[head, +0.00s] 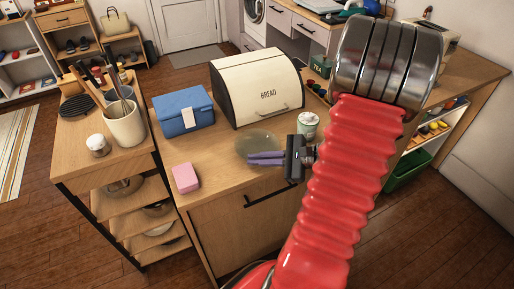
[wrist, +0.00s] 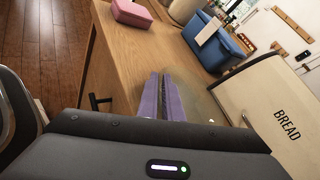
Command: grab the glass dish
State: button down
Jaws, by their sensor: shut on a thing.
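The glass dish (head: 257,143) is a round, clear, faintly greenish dish on the wooden counter, in front of the bread box. In the wrist view the dish (wrist: 203,97) shows as a pale see-through shape just right of and behind the fingers. My gripper (head: 250,158) reaches in from the right with its purple fingers at the near side of the dish. In the wrist view the fingers (wrist: 166,96) lie close together, shut on the dish's near edge. The exact contact is hard to see through the clear glass.
A cream bread box (head: 258,90) stands close behind the dish. A blue box (head: 183,112) is behind left, a pink block (head: 185,178) front left, and a white-green jar (head: 308,125) to the right. The counter's front edge is near. Some bare counter lies left of the dish.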

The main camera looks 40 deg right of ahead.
dwell(0.4)
notch_tip(320, 180, up, 10)
dwell(0.6)
dwell(0.5)
